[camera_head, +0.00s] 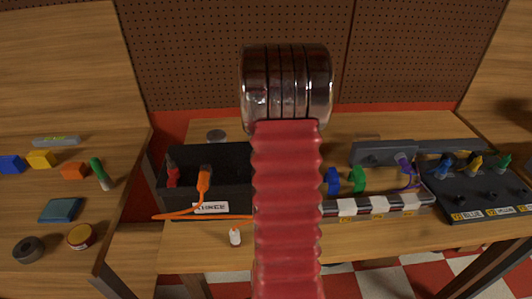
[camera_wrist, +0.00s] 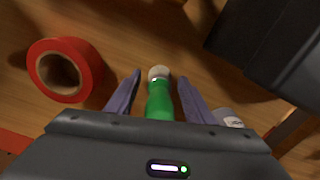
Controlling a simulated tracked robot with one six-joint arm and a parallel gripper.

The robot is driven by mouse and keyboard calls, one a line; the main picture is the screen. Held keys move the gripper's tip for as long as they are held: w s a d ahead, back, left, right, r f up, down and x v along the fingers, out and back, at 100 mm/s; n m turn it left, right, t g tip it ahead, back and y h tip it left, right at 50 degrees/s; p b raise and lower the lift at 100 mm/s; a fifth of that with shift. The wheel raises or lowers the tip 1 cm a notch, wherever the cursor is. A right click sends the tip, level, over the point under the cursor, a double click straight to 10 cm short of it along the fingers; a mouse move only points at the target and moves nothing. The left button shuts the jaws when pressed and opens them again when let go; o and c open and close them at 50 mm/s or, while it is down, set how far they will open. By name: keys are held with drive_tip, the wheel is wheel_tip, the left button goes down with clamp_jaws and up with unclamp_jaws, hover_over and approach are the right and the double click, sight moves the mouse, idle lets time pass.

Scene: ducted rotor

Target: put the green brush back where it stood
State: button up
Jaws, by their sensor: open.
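In the wrist view, the green brush (camera_wrist: 159,100) lies between the two fingers of my gripper (camera_wrist: 158,82), with its pale round end pointing away from the palm. The fingers are open, one on each side of it, with a gap showing on both sides near the tips. The palm hides the brush's near end.
In the wrist view, a red tape roll (camera_wrist: 64,69) lies left, a dark box (camera_wrist: 270,45) is upper right, and a grey labelled cylinder (camera_wrist: 228,117) is beside the right finger.

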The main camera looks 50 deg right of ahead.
wheel_tip(320, 180, up, 12)
idle(0.6)
idle(0.7)
